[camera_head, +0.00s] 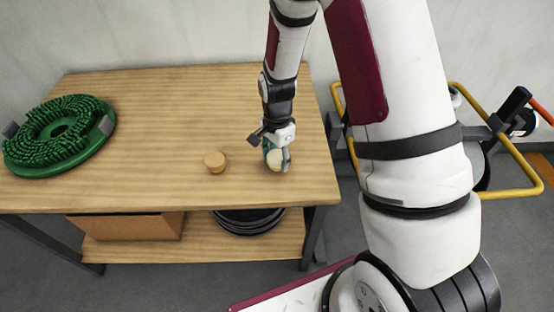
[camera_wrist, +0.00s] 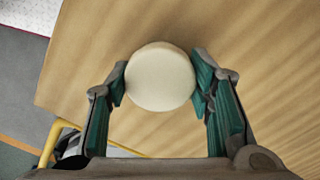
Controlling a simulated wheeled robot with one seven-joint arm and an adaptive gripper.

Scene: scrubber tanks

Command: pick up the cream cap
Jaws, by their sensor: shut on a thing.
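The cream cap (camera_wrist: 160,78) is a round, pale disc between the two green-padded fingers of my gripper (camera_wrist: 160,85) in the wrist view. The fingers are shut on its sides. In the head view my gripper (camera_head: 276,158) points down over the right part of the wooden table, with the cream cap (camera_head: 275,158) partly hidden between its fingers. Whether the cap touches the table or is just above it, I cannot tell.
A green round brush (camera_head: 60,135) lies at the far left. A cardboard box (camera_head: 125,226) and black discs (camera_head: 248,221) sit on the lower shelf. A yellow-railed machine (camera_head: 515,192) stands right.

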